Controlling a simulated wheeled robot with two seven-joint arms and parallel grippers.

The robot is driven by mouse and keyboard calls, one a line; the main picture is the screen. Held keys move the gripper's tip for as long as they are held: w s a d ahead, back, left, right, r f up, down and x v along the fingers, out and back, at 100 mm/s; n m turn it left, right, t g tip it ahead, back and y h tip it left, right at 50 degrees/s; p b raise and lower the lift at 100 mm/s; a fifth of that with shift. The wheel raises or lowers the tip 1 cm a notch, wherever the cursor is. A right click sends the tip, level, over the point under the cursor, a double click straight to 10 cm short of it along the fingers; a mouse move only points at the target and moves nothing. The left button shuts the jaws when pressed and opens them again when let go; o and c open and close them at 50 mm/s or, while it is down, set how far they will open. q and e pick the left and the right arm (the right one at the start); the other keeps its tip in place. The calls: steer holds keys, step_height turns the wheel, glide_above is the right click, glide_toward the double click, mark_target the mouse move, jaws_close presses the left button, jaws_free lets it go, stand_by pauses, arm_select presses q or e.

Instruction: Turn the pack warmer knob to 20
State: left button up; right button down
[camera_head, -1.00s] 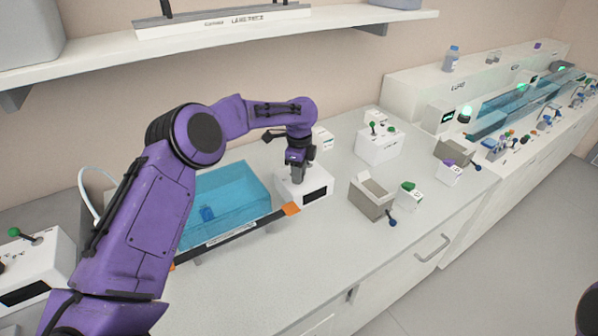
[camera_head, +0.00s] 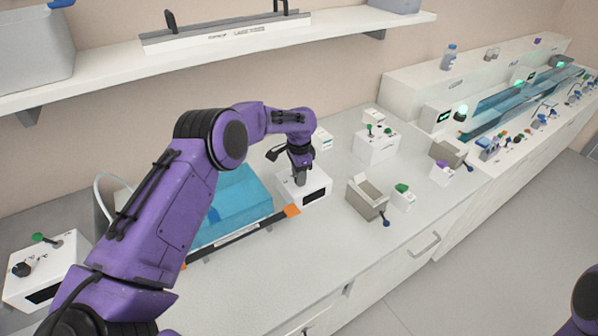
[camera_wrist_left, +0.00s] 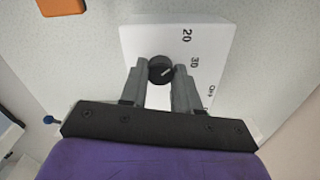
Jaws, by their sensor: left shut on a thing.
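The pack warmer (camera_head: 318,186) is a white box with a dark front display at the right end of the blue tray. Its black knob (camera_wrist_left: 161,71) is between my left gripper's fingers in the left wrist view. The knob's pale pointer line slants toward the 30 mark (camera_wrist_left: 195,62). The 20 mark (camera_wrist_left: 186,35) is printed above it in that view, and OFF is below. My left gripper (camera_head: 299,178) is shut on the knob from above; in the head view it hides the knob. My right gripper is out of view.
The blue translucent tray (camera_head: 240,205) stands left of the warmer. Another knobbed white box (camera_head: 45,268) is at the left. Bare counter lies in front.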

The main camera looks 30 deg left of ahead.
arm_select(q)
steer(key=shift+n, duration=0.6)
steer(key=o, duration=1.1)
steer(key=shift+c, duration=0.2)
step_height(320, 180, up, 10)
steer(key=b, duration=0.2)
steer(key=shift+r, duration=0.25)
